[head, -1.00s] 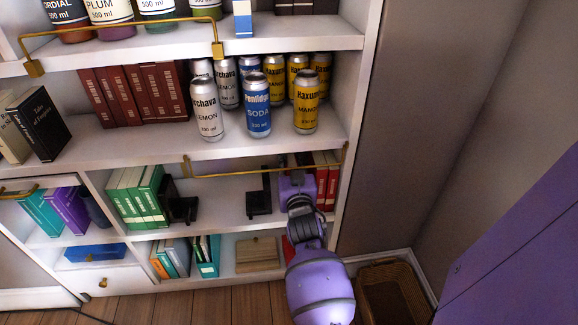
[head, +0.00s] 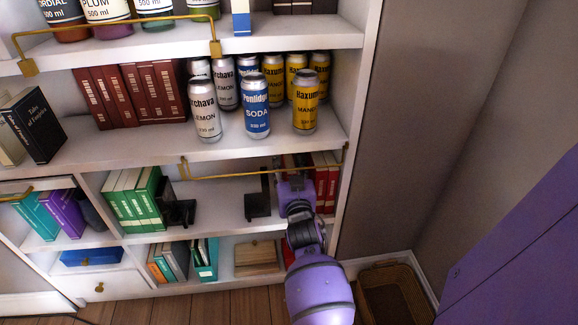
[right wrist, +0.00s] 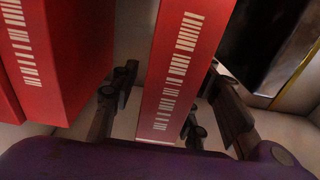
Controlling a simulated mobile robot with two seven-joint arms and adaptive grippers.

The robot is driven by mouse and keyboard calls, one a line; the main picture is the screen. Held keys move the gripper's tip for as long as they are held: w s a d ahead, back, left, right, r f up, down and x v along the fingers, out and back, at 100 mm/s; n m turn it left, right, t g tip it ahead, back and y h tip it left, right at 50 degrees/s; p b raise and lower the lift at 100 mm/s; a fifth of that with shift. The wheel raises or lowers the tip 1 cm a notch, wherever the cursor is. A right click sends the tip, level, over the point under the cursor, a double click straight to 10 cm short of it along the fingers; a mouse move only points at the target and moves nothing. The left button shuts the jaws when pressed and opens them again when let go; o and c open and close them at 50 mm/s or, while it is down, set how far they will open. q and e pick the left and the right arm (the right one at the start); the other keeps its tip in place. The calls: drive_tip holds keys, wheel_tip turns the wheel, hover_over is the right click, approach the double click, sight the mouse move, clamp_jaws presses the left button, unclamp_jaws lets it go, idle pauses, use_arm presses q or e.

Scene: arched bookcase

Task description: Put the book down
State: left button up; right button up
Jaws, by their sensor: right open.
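A red book (right wrist: 178,65) with white spine lettering stands between the fingers of my right gripper (right wrist: 166,84) in the right wrist view. The fingers are open, one on each side of the book, and its lower edge is near the pale shelf. Whether a finger touches it I cannot tell. In the head view my purple right gripper (head: 296,188) reaches into the lower right shelf bay, left of red books (head: 326,182). It hides most of the held spot there. My left gripper is not in view.
Another red book (right wrist: 60,50) stands to the left in the right wrist view. A black bookend (head: 258,200) is left of my gripper in the head view. A brass rail (head: 235,172) crosses above the bay. Soda cans (head: 255,105) stand on the shelf above. A wicker basket (head: 385,295) is on the floor.

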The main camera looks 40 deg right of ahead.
drive_tip(key=p+v, duration=0.2)
drive_tip(key=v, duration=1)
drive_tip(key=shift+p, duration=0.4)
